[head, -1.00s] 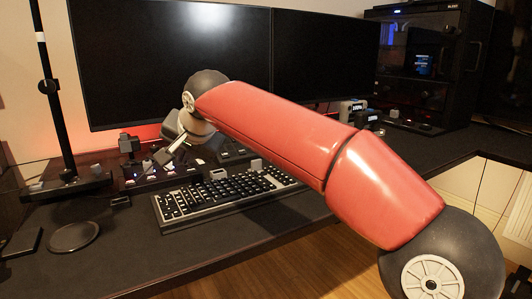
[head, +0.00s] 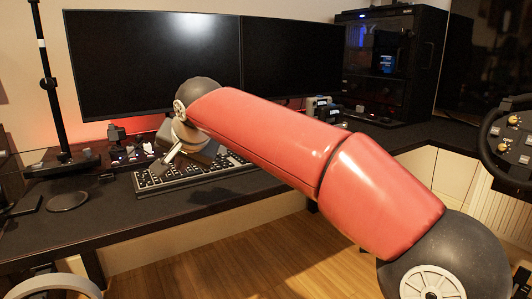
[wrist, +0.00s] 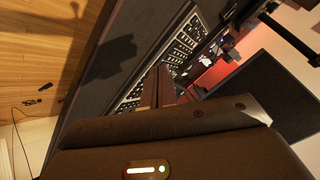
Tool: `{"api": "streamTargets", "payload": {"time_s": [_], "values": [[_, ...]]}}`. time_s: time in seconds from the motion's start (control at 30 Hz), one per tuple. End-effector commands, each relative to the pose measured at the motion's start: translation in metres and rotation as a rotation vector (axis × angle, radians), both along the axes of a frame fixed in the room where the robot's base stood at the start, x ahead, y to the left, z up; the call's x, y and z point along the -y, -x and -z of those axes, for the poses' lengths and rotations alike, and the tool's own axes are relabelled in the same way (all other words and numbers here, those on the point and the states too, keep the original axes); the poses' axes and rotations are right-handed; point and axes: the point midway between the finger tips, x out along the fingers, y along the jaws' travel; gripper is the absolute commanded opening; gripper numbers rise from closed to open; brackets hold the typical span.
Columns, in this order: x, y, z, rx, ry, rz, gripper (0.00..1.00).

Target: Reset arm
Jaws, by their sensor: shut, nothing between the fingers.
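My gripper (head: 171,158) shows small at the far end of my red arm in the head view, above the left part of the keyboard (head: 150,183). My forearm hides part of it. In the wrist view my gripper's fingers (wrist: 159,88) are together with nothing between them. They point over the desk edge toward the keyboard (wrist: 172,52), apart from it.
A racing wheel (head: 500,140) stands at the right edge. Wooden floor (head: 240,255) lies open before the desk.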

Motion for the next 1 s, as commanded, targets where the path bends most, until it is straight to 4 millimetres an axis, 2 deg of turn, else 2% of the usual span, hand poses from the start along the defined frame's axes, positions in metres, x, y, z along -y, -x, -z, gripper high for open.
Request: {"api": "streamTargets", "payload": {"time_s": [0.27, 0.47, 0.57, 0.67, 0.83, 0.9, 1.0], "values": [[0.021, 0.02, 0.023, 0.025, 0.159, -0.015, 0.0], [0.06, 0.042, 0.046, 0.035, 0.32, -0.017, 0.0], [0.092, 0.059, 0.059, 0.029, 0.41, -0.01, 0.0], [0.14, 0.084, 0.073, 0.01, 0.501, 0.008, 0.0], [0.241, 0.151, 0.105, -0.055, 0.583, 0.046, 0.0], [0.273, 0.181, 0.122, -0.083, 0.576, 0.051, 0.0], [0.306, 0.219, 0.146, -0.11, 0.543, 0.048, 0.0]]}}
